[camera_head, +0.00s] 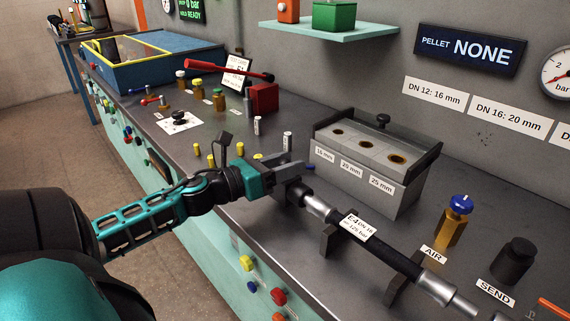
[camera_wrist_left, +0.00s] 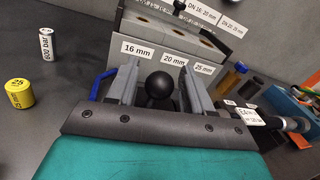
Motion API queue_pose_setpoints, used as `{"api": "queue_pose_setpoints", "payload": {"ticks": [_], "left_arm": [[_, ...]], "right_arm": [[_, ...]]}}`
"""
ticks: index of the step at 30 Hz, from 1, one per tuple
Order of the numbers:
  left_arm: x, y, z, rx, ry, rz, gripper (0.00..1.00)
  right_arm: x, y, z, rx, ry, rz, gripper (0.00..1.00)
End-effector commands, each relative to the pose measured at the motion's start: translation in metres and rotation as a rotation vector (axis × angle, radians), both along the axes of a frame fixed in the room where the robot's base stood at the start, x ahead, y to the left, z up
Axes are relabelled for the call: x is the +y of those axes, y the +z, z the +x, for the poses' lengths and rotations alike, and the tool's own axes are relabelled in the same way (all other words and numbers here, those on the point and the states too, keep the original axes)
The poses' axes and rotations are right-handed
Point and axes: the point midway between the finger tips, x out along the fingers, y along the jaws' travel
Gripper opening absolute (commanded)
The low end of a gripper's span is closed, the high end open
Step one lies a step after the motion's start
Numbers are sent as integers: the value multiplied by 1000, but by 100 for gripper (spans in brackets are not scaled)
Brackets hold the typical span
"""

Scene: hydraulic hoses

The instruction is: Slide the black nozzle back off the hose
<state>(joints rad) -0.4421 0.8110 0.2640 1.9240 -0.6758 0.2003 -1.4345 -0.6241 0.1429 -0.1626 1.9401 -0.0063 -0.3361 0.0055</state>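The hose (camera_head: 385,248) lies in holders on the bench, with silver fittings and a white label reading E4. It also shows at the right of the left wrist view (camera_wrist_left: 295,125). My left gripper (camera_head: 300,182) is at the hose's near-left end, where a dark piece meets the silver fitting. In the left wrist view a black rounded piece (camera_wrist_left: 159,84), apparently the black nozzle, stands between the two grey fingers. The fingers are apart around it; whether both touch it is unclear. Its joint with the hose is hidden. My right gripper is out of view.
A grey gauge box (camera_head: 375,165) with labelled holes stands just behind the gripper. A brass AIR valve (camera_head: 453,222) and a black SEND knob (camera_head: 513,261) stand beyond the hose. Small yellow caps (camera_head: 212,160) and a silver cylinder (camera_head: 287,141) stand near my left wrist.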

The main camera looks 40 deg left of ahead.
Motion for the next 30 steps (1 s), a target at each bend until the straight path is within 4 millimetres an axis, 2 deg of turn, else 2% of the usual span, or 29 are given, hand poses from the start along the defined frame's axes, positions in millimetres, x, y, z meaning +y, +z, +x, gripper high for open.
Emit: {"api": "queue_pose_setpoints", "payload": {"ticks": [2,15,24,26,30], "left_arm": [[0,0,0,0,0,0,42],[0,0,0,0,-1,0,0],[0,0,0,0,-1,0,0],[6,-1,1,-1,1,1,0],[29,-2,3,-2,3,4,0]], "right_arm": [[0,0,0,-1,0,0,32],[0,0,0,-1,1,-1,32],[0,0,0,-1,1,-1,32],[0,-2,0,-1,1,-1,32],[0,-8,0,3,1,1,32]]}}
